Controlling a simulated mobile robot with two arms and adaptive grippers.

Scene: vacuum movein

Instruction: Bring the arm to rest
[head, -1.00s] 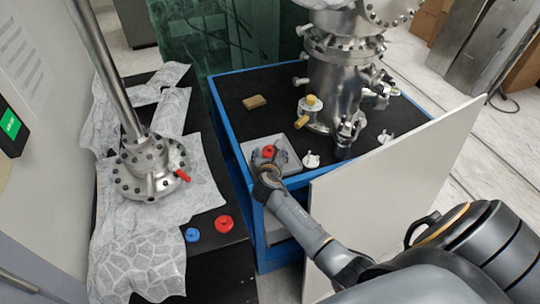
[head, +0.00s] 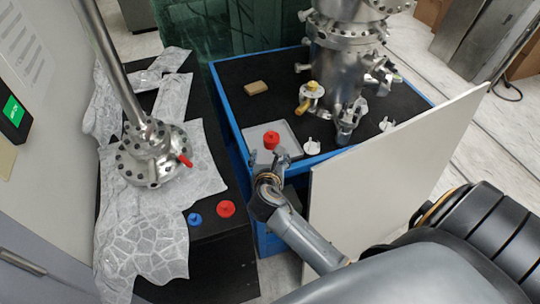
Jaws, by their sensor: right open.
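My right arm reaches in from the lower right of the head view. Its gripper (head: 267,160) is open and empty, at the front edge of the blue-framed table (head: 230,108). A red knob-like part (head: 271,140) sits on a grey tray (head: 291,150) just beyond the fingertips, apart from them. My left gripper does not show.
A steel vacuum chamber (head: 343,70) stands on the table, with white parts (head: 311,147) and a tan block (head: 256,88) around it. A white panel (head: 370,185) rises right of my forearm. At left are a flanged steel part (head: 152,160), a red cap (head: 226,208) and a blue cap (head: 194,219).

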